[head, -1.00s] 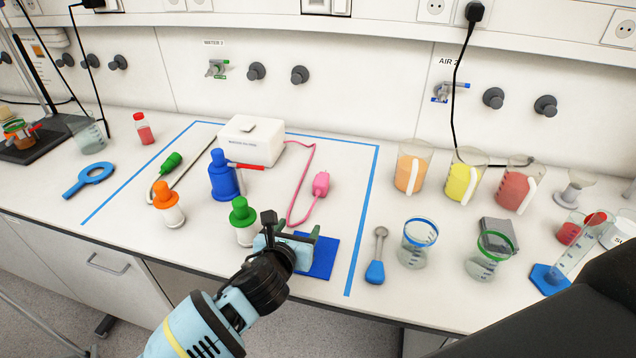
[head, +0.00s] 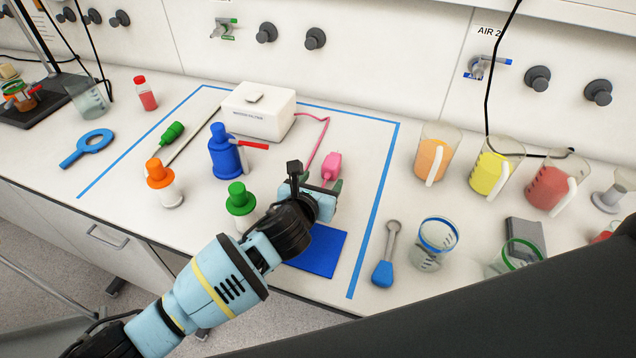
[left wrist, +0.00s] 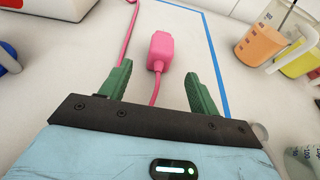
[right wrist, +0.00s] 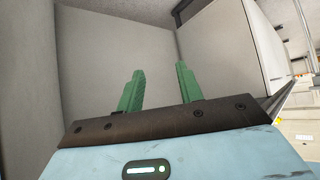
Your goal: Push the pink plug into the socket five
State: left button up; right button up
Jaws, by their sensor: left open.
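The pink plug (head: 331,165) lies on the white bench inside the blue tape outline, with its pink cord (head: 318,142) running back to the white box. In the left wrist view the plug (left wrist: 160,47) lies ahead of the fingertips, near the middle, with cord passing between the fingers. My left gripper (head: 322,186) is open and empty, just on the near side of the plug and apart from it. My right gripper (right wrist: 160,70) is open and empty, in front of pale grey panels. No socket marked five is visible in the current frames.
The white box (head: 258,112), blue bottle (head: 225,158), green-capped bottle (head: 239,198) and orange-capped bottle (head: 160,172) stand left of the plug. A blue mat (head: 320,252) lies in front. Coloured beakers (head: 433,155) stand to the right, beyond the tape.

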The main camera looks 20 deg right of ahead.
aim_at(328, 173)
pick_arm(q)
jog(key=b+x, duration=0.3)
jog(key=x, duration=0.3)
jog(key=shift+d+f, duration=0.1)
jog(key=shift+f, duration=0.15)
jog(key=shift+w+d+f+b, duration=0.1)
jog(key=shift+w+d+b, duration=0.3)
jog(key=shift+w, duration=0.2)
pick_arm(e)
jog(key=s+f+g, duration=0.1)
jog(key=s+f, duration=0.3)
jog(key=f, duration=0.1)
jog(key=shift+a, duration=0.35)
pick_arm(q)
jog(key=shift+c, duration=0.3)
